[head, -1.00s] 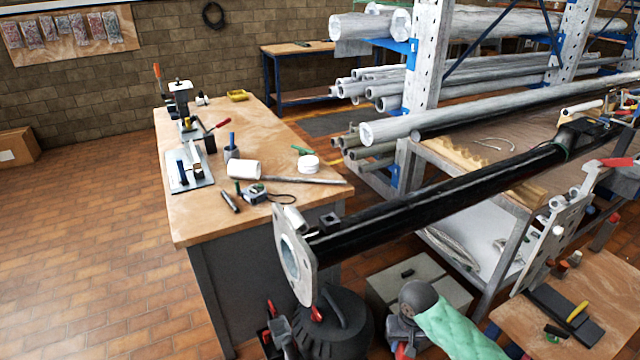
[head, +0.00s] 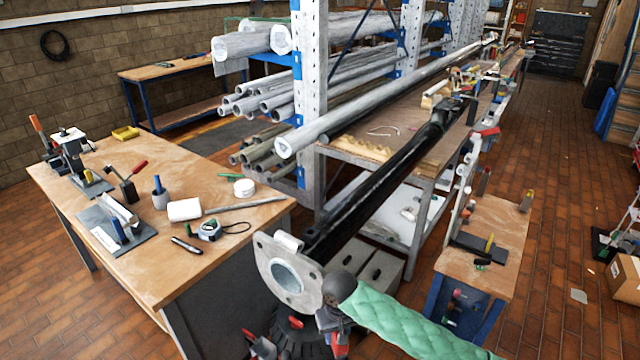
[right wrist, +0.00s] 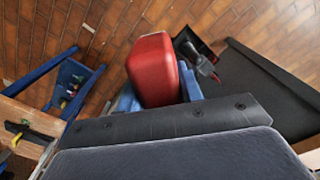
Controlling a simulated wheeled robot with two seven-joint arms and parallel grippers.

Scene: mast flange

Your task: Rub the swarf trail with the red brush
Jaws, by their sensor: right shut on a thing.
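My right gripper (head: 333,323) comes in from the lower right on a green-sleeved arm. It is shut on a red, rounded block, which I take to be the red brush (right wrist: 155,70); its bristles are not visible. Red also shows low at the gripper in the head view. The gripper is in front of and just right of the pale mast flange (head: 289,282), a plate with a round opening at the near end of the long black mast (head: 375,185). I cannot make out a swarf trail. My left gripper is not in view.
A wooden workbench (head: 150,280) with a press, white roll and tape measure stands at left. A rack of pipes (head: 265,105) stands behind the mast. A small wooden-topped bench (head: 505,225) is at right. Brick floor (head: 565,180) is free farther right.

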